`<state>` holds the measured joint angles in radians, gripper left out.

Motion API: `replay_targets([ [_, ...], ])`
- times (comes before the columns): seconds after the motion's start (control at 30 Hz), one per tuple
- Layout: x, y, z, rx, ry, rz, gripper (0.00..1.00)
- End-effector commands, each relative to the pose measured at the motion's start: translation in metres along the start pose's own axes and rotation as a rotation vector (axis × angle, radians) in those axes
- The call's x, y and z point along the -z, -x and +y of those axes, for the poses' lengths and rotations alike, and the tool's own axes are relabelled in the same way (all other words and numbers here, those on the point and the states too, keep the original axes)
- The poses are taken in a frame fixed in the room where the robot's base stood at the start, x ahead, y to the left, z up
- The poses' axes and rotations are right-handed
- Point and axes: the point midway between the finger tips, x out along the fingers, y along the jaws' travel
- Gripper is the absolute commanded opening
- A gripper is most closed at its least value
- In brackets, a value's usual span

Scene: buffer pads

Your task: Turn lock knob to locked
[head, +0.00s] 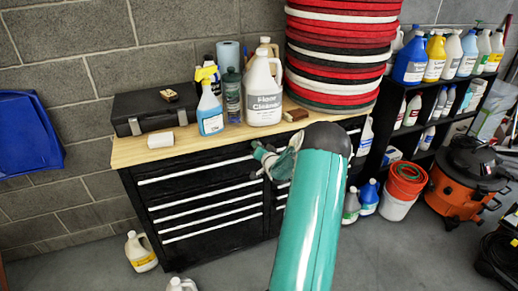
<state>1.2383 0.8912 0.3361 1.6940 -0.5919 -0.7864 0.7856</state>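No lock knob can be made out in the head view. The black drawer cabinet (215,222) with a wood top stands ahead, its drawers shut and their pale handle strips showing. My teal arm rises from the bottom edge to a dark joint and covers the cabinet's right part. A small teal and grey shape, seemingly the far end of my arm with my gripper (268,160), shows left of that joint in front of the upper drawers. Its fingers are too small and too covered to read. I cannot tell whether it touches the cabinet.
The wood top holds a black case (150,111), a spray bottle (210,115), a white floor cleaner jug (263,95) and stacked red, black and white pads (335,50). A bottle shelf (435,95), an orange bucket (404,180) and an orange vacuum (460,185) stand right. Jugs stand on the floor.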

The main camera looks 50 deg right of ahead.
Motion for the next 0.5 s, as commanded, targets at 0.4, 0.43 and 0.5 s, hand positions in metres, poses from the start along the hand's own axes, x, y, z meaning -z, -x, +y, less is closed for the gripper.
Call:
replay_targets([
  [0.4,0.0017,0.0006,0.002,0.009,-0.103,-0.009,0.08],
  [0.43,0.0017,0.0006,0.0019,0.009,-0.105,-0.009,0.08],
  [0.5,0.0016,0.0006,0.002,0.009,-0.106,-0.01,0.08],
])
